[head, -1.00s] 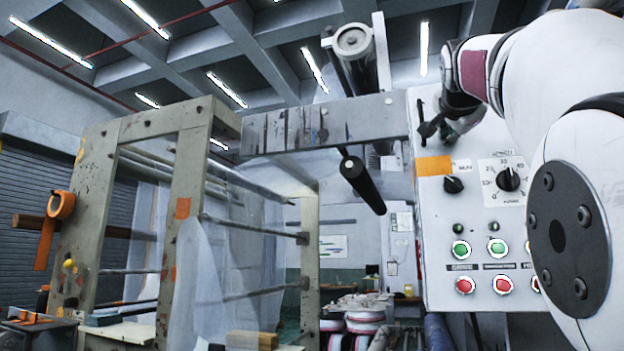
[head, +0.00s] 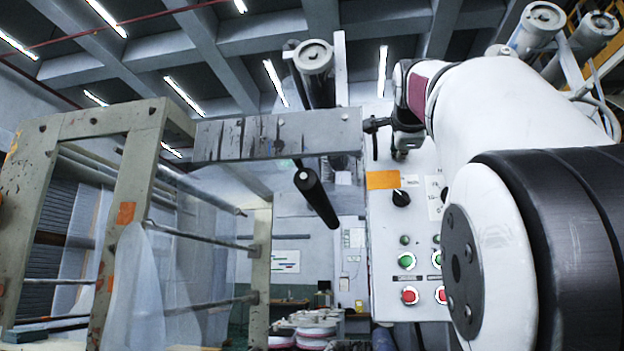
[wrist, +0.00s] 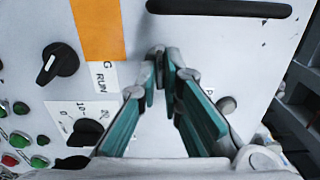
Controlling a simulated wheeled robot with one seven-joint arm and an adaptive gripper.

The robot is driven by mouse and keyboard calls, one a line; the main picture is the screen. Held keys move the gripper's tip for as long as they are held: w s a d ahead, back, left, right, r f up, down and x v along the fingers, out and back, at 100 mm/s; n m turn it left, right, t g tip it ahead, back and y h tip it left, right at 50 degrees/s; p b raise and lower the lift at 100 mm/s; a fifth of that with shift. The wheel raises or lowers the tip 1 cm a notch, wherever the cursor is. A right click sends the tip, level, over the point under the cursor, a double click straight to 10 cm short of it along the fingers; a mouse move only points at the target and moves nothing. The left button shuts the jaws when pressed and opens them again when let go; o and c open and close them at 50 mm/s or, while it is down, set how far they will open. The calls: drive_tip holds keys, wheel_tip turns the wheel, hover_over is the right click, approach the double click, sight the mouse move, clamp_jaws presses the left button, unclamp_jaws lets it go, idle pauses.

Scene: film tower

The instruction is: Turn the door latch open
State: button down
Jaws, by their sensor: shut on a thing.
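The door latch is on the pale control panel (head: 410,240). My gripper (wrist: 163,70) is at the panel's upper part, fingers drawn together with their tips at the panel face. It is shut on a small piece there, taken as the latch and mostly hidden between the fingertips. In the head view my gripper (head: 402,152) is small and partly covered by my arm. A black bar (wrist: 220,8) lies along the top of the wrist view, just beyond the fingertips. It also shows left of my gripper in the head view (head: 375,146).
An orange label (head: 383,180), a black knob (head: 401,198), green buttons (head: 406,260) and red buttons (head: 410,295) are on the panel below the gripper. A dial (wrist: 84,132) is close to one finger. A worn frame (head: 140,190) with rollers stands left.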

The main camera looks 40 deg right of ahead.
idle(0.3)
drive_tip(key=c, duration=1.7)
unclamp_jaws()
drive_tip(key=v, duration=1.2)
drive_tip(key=shift+f, duration=0.1)
